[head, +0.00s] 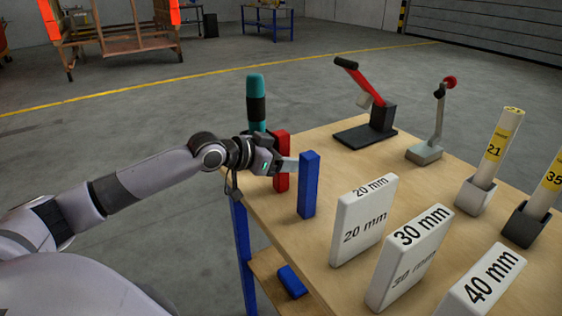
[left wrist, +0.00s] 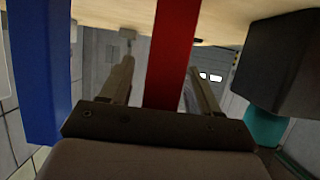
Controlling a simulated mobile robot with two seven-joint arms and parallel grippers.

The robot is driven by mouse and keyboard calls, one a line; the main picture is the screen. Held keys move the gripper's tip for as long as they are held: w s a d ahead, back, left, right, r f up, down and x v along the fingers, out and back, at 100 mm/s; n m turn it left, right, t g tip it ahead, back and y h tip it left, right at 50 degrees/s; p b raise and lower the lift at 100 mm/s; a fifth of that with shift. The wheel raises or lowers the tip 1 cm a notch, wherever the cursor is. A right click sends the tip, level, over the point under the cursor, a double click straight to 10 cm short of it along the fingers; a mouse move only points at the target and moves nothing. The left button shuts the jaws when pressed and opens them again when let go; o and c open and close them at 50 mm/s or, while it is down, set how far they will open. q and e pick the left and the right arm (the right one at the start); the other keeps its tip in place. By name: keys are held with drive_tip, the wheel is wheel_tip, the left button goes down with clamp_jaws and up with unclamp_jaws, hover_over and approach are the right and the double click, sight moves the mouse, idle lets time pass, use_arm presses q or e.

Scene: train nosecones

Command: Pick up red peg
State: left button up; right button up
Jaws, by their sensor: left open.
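The red peg (head: 283,183) is an upright rectangular bar on the wooden table, near its left edge. My left gripper (head: 287,166) is at the red peg and hides its middle in the head view. In the left wrist view the red peg (left wrist: 171,40) runs between the two open fingers of my left gripper (left wrist: 160,68), with one finger on each side. I cannot tell whether either finger touches it. My right gripper is not in view.
An upright blue peg (head: 308,188) stands close on the right. A teal and black tool (head: 256,100) is just behind. White blocks marked 20 mm (head: 362,225), 30 mm (head: 408,262) and 40 mm (head: 485,285) stand in front. Clamps (head: 366,132) stand farther back.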

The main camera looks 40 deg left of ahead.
use_arm(q)
drive_tip(key=shift+c, duration=0.3)
clamp_jaws()
drive_tip(key=shift+w+r, duration=0.1)
